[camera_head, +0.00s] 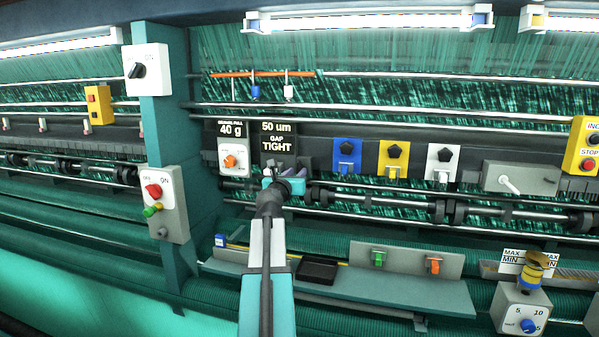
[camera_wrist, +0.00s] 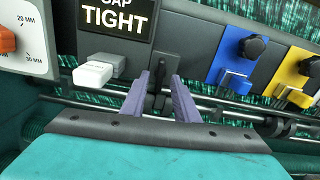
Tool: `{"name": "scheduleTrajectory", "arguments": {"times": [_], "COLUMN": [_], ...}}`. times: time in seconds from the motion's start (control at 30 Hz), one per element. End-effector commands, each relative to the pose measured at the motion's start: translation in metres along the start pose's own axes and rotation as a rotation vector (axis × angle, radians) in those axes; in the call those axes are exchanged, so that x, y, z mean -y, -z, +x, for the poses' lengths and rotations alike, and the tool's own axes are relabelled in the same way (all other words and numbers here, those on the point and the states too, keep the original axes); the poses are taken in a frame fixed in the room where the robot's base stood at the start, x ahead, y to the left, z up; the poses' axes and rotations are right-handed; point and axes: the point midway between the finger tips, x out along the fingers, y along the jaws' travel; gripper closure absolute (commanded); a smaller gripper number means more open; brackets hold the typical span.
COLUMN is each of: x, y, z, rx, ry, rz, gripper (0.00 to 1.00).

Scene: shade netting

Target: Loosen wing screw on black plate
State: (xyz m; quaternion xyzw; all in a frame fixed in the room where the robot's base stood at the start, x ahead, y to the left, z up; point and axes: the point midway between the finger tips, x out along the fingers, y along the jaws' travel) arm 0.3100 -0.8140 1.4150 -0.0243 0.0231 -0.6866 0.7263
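My gripper (camera_wrist: 160,80) has two purple fingers with a clear gap between them in the wrist view. A dark upright part (camera_wrist: 161,76) on the dark panel shows in the gap, perhaps the black plate with its wing screw; its shape is hard to make out against the panel. I cannot tell whether the fingers touch it. In the head view my gripper (camera_head: 287,178) is just below the black "50 um GAP TIGHT" sign (camera_head: 279,138) and hides what lies behind it.
To the right are a blue plate (camera_head: 347,155), a yellow plate (camera_head: 393,158) and a white plate (camera_head: 442,161), each with a black knob. A white block (camera_wrist: 95,73) sticks out left of my fingers. A dark roller shaft (camera_head: 400,200) runs below.

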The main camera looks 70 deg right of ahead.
Motion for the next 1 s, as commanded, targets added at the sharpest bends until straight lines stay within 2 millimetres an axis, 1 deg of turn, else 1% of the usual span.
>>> {"name": "scheduleTrajectory", "arguments": {"times": [0.03, 0.53, 0.9, 0.97, 1.0], "x": [0.0, 0.0, 0.0, 0.0, 0.0], "y": [0.0, 0.0, 0.0, 0.0, 0.0], "z": [-0.004, -0.029, -0.032, -0.032, -0.032], "rx": [0.0, 0.0, 0.0, 0.0, 0.0], "ry": [0.0, 0.0, 0.0, 0.0, 0.0], "rz": [0.0, 0.0, 0.0, 0.0, 0.0], "gripper": [0.72, 0.72, 0.72, 0.62, 0.55]}}
